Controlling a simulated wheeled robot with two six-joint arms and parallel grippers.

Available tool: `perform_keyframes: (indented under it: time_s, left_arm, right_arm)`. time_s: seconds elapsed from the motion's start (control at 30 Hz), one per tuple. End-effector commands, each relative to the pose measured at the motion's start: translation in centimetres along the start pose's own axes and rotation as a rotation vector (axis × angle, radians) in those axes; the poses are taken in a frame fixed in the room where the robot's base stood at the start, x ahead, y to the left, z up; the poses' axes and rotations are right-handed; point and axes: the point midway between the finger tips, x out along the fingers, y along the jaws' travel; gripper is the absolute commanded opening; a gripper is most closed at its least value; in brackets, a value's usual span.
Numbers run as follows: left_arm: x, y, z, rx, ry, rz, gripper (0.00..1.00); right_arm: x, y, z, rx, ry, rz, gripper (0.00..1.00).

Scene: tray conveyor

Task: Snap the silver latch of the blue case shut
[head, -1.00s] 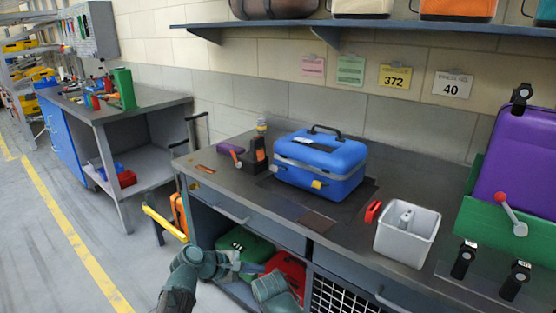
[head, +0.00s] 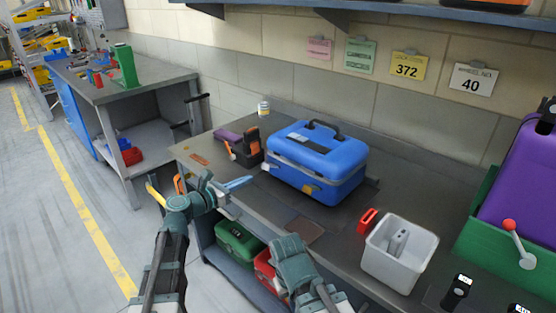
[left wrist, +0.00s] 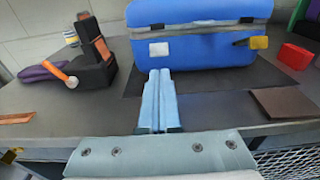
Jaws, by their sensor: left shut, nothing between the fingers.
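The blue case (head: 318,160) stands closed on the workbench, its dark handle on top. In the left wrist view its front (left wrist: 205,52) fills the upper middle. The silver latch (left wrist: 158,49) is a small pale plate low on the case front, left of a yellow latch (left wrist: 259,42). I cannot tell how far the silver latch stands off. My left gripper (head: 246,181) is shut and empty, just in front of the case's left part. Its fingertips (left wrist: 160,74) point toward the silver latch, a little below it in the picture. My right gripper is not in view; only my right arm shows.
A black-and-orange tool (head: 244,148) and a purple item (head: 228,136) lie left of the case. A red item (head: 367,221) and a white bin (head: 366,258) stand to its right. A dark flat pad (head: 303,231) lies in front, near the bench edge.

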Motion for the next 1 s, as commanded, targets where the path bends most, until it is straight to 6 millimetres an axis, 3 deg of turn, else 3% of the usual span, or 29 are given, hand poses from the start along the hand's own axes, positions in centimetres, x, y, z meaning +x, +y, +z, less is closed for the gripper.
perform_keyframes:
  time_s: [0.27,0.6,1.0]
  left_arm:
    - [0.5,0.1,-0.4,-0.003,-0.001,0.001,0.0]
    - [4.0,0.2,-2.4,-0.001,-0.001,0.001,0.0]
    - [5.2,0.1,-2.1,-0.001,-0.001,0.001,0.0]
  right_arm:
    - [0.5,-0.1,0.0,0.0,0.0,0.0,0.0]
    - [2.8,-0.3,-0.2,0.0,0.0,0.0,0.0]
    - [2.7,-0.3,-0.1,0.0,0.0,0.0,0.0]
